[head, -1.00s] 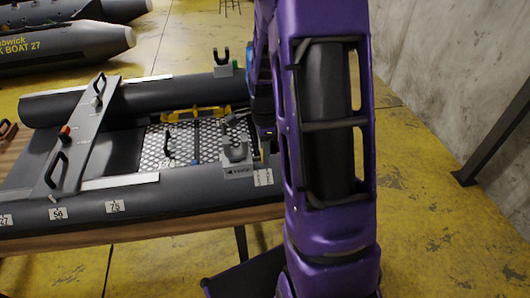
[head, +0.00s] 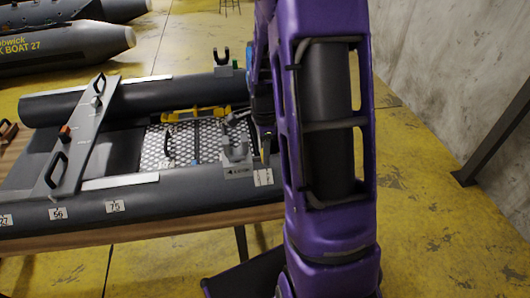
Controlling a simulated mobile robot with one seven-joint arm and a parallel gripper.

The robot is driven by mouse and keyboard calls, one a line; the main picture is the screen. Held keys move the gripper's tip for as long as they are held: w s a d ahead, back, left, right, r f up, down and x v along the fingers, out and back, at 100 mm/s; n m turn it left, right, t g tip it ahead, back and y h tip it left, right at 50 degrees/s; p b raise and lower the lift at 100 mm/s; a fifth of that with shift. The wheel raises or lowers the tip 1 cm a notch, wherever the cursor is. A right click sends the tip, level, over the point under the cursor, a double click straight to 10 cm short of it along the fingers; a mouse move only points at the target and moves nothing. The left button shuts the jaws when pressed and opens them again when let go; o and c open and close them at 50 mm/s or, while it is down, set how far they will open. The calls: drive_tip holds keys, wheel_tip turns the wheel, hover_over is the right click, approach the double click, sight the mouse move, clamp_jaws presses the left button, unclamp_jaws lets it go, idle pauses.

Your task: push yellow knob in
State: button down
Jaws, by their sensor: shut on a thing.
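My gripper (head: 265,138) is at the right end of the grey inflatable boat (head: 120,197), just above its near tube. The purple arm hides much of it. A small yellow piece (head: 264,156) shows just below its dark fingers, by the grey bracket. It appears to be the yellow knob, with my gripper shut on it. Its shape, and how far in it sits, cannot be made out.
A grey bracket (head: 238,168) stands on the near tube beside my gripper, and a dark fork-shaped holder (head: 222,57) on the far tube. A grey board with handles (head: 80,135) spans the left side.

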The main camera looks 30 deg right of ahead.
sight(256, 159)
drive_tip(key=shift+w+a, duration=0.2)
drive_tip(key=shift+a, duration=0.4)
drive_tip(key=shift+w+a, duration=0.15)
drive_tip(key=shift+a, duration=0.45)
drive_tip(key=c, duration=0.7)
unclamp_jaws()
wheel_tip(256, 159, up, 18)
drive_tip(key=p, duration=0.3)
drive_tip(key=shift+f+p, duration=0.25)
drive_tip(key=shift+p, duration=0.15)
